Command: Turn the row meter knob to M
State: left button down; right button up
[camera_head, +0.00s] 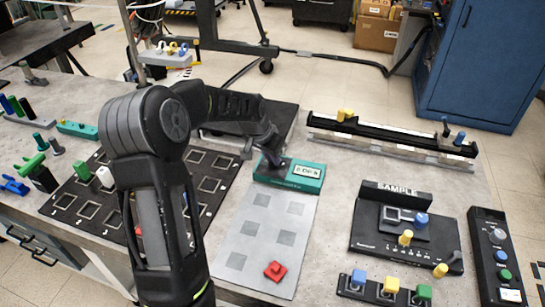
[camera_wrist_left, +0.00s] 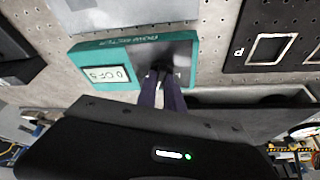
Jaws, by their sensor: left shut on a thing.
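The row meter (camera_head: 291,176) is a teal box on the table at the top of a light grey panel, with a small white display. In the left wrist view, the teal row meter (camera_wrist_left: 105,50) appears upside down, its display seeming to read "0 OF 5". My left gripper (camera_head: 273,160) points down onto the left part of the box. In the left wrist view, my left gripper (camera_wrist_left: 163,78) is shut on a dark knob, which its fingers mostly hide. I cannot read the knob's setting or any M mark. My right gripper is not in view.
A grey panel (camera_head: 235,262) with squares and a red block (camera_head: 275,270) lies in front of the meter. A black tray (camera_head: 62,201) with square frames is left. A black sample board (camera_head: 385,243) is right, and a long black rail (camera_head: 395,139) behind.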

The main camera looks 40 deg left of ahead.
pick_arm(q)
jog(key=n+y+b, duration=0.1)
jog(key=n+b, duration=0.3)
jog(key=shift+w+d+f+n+y, duration=0.1)
jog(key=shift+d+f+n+y, duration=0.1)
jog(key=shift+n+y, duration=0.15)
jog(key=shift+r+n+g+y+b, duration=0.2)
jog(key=shift+n+g+y+b, duration=0.35)
jog(key=shift+n+b, duration=0.9)
jog(key=shift+p, duration=0.3)
jog(key=c, duration=1.5)
grip_release()
jog(key=shift+o, duration=0.2)
jog(key=v, duration=0.8)
jog(key=shift+b, duration=0.3)
jog(key=shift+f, duration=0.1)
